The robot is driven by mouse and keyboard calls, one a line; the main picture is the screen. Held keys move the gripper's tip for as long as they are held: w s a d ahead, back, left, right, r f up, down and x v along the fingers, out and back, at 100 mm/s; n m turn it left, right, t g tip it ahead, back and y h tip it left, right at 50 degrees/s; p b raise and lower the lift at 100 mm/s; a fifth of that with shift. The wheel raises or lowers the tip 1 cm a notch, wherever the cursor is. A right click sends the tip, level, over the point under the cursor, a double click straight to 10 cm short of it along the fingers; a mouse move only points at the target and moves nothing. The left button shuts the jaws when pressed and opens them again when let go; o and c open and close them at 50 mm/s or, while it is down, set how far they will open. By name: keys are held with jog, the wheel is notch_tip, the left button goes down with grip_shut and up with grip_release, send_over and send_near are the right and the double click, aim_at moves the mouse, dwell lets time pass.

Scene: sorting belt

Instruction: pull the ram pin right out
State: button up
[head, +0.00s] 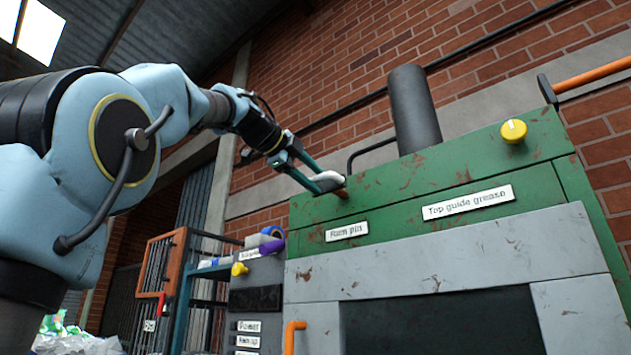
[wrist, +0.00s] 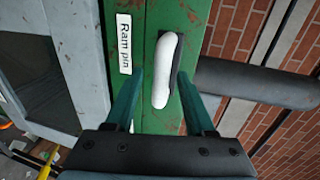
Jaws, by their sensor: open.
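The ram pin shows as a white, rounded grip (wrist: 163,70) on the green top of the press, beside the "Ram pin" label (wrist: 124,43) in the wrist view. In the head view its white grip (head: 328,176) is partly covered by the fingers, and a short orange-brown piece shows just below it. My gripper (head: 318,181) is at the grip, with teal fingers. In the wrist view my gripper (wrist: 159,78) is open, with one finger on each side of the grip's lower part. Whether either finger touches it is unclear.
The green press housing (head: 410,195) carries a yellow knob (head: 514,130) and a dark upright cylinder (head: 414,110). A black bent rail (head: 368,150) stands close behind the grip. A control box (head: 256,300) is at lower left. Open air lies above the grip.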

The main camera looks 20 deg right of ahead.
jog(key=b+v, duration=0.2)
jog(key=v, duration=0.7)
jog(key=shift+s+a, duration=0.15)
jog(key=shift+a, duration=0.2)
